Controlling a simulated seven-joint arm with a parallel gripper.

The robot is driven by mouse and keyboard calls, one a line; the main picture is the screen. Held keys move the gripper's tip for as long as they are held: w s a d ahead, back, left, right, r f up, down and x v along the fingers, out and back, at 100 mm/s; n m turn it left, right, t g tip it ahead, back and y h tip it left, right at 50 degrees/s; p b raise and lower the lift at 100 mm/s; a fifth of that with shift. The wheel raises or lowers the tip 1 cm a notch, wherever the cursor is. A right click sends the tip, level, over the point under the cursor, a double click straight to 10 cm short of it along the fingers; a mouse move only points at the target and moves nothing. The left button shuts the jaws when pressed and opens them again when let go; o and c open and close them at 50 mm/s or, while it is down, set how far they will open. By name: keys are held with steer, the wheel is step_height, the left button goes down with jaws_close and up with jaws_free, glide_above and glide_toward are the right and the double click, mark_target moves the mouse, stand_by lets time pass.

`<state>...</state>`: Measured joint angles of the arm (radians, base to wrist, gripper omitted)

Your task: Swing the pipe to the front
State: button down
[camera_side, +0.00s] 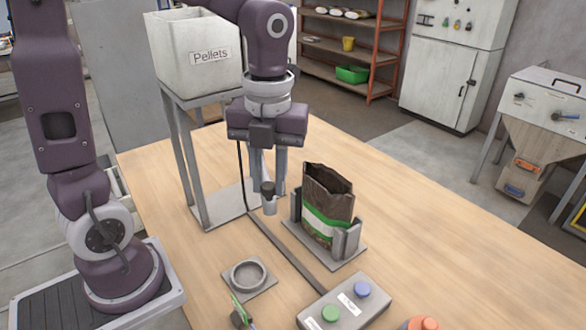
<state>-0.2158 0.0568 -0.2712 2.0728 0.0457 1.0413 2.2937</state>
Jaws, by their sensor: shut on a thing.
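My gripper (267,182) points down in front of the pellet hopper, its two grey fingers close together. They are shut on a short grey pipe end (270,206) with a dark top, at the fingertips. The rest of the pipe is hidden behind my gripper and wrist. The pipe end hangs above the table, just left of an open brown bag (327,193) with a green and white band. The bag stands upright in a grey holder (347,243). The white hopper (180,62) marked "Pellets" sits on a grey stand (183,150) behind.
A round grey dish (249,275) on a plate lies in front. A grey box (345,305) with green and blue buttons stands right of it. An orange object (422,323) is at the bottom edge. The table's right side (450,240) is clear.

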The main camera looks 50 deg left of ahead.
steer(key=shift+s+a+f+m, duration=0.1)
steer(key=shift+s+a+m, duration=0.45)
steer(key=shift+s, duration=0.3)
steer(key=shift+s+a+r+m, duration=0.1)
steer(key=shift+s+a+m, duration=0.25)
steer(key=shift+s+m, duration=0.4)
steer(key=shift+s+a+f+m, duration=0.1)
steer(key=shift+s+a+m, duration=0.4)
steer(key=shift+s, duration=0.4)
steer(key=c, duration=1.2)
jaws_free()
step_height(320, 180, up, 7)
steer(key=shift+d, duration=0.15)
